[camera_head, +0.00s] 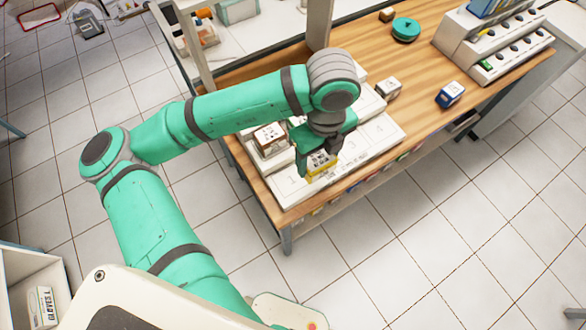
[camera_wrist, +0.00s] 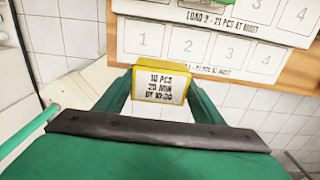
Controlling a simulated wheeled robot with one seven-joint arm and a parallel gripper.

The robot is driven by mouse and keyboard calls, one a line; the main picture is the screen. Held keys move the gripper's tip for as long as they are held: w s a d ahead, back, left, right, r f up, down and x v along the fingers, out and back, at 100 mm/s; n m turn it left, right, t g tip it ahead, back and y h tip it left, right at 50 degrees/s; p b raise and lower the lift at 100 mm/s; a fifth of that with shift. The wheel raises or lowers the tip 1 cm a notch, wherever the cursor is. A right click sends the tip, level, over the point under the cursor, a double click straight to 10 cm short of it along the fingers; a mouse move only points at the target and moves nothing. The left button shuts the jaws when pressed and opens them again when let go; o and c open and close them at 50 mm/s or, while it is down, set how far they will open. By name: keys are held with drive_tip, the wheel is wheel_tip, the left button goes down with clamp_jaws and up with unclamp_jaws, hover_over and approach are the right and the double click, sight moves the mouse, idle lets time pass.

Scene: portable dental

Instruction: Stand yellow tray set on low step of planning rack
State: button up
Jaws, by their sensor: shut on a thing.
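My gripper (camera_head: 318,160) is shut on the yellow tray set (camera_head: 322,172), a small box with a yellow body and a white label face. In the wrist view the tray set (camera_wrist: 160,84) sits between the two fingers (camera_wrist: 160,98), its printed label facing the camera. The planning rack (camera_head: 385,137) is a white stepped block with numbered squares, lying on the wooden table.
A white-labelled box (camera_head: 270,138) stands on the rack left of my gripper. Another box (camera_head: 388,88) is at the rack's far right. A blue box (camera_head: 450,95) and a green round item (camera_head: 405,29) are on the wooden table (camera_head: 425,75). A grey stepped unit (camera_head: 495,50) stands farther right.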

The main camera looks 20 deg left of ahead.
drive_tip(key=a+f, duration=0.1)
drive_tip(key=f, duration=0.1)
drive_tip(key=a+f, duration=0.1)
drive_tip(key=a, duration=0.1)
drive_tip(key=s+a+f, duration=0.1)
drive_tip(key=a+f, duration=0.1)
drive_tip(key=shift+a+f, duration=0.25)
drive_tip(key=shift+f, duration=0.1)
drive_tip(key=shift+a+f, duration=0.2)
drive_tip(key=shift+f, duration=0.75)
drive_tip(key=shift+a+f, duration=0.15)
drive_tip(key=shift+f, duration=0.8)
drive_tip(key=shift+f, duration=0.15)
drive_tip(key=o, duration=1.2)
wheel_tip(320, 180, up, 12)
